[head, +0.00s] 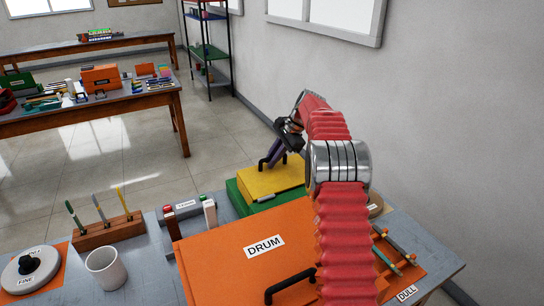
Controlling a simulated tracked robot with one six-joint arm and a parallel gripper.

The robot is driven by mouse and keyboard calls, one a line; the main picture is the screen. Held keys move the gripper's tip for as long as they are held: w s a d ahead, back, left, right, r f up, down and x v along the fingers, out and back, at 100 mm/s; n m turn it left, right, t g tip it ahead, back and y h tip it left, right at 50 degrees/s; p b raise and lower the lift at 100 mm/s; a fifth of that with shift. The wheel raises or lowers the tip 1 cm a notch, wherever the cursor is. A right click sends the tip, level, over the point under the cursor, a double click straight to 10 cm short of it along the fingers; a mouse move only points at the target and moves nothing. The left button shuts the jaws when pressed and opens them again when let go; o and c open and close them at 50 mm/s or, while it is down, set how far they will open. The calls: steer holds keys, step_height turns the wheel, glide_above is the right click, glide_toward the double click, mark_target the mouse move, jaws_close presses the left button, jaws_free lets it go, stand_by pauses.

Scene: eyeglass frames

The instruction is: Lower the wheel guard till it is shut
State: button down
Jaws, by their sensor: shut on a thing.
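A yellow cover (268,182) with a black arched handle lies over a green box (240,197) beyond the orange lid. It carries no readable label, but I take it for the wheel guard. My gripper (276,157) is at the cover's handle and appears shut on it, with its dark fingers pointing down. The cover looks nearly level; I cannot tell whether a gap remains under it. My red arm hides the right end of the cover and box.
An orange lid marked DRUM (225,255) with a black handle (290,284) fills the near bench. A white mug (106,270), a dial (35,268) and a wooden tool rack (107,231) stand left. Tools lie right, by a DULL label (407,293). A wall bounds the right.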

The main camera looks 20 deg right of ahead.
steer(key=shift+w+a+f, duration=0.1)
steer(key=shift+a+f, duration=0.05)
steer(key=shift+f, duration=0.45)
steer(key=c, duration=2.1)
jaws_free()
steer(key=v, duration=1.4)
steer(key=shift+w, duration=0.2)
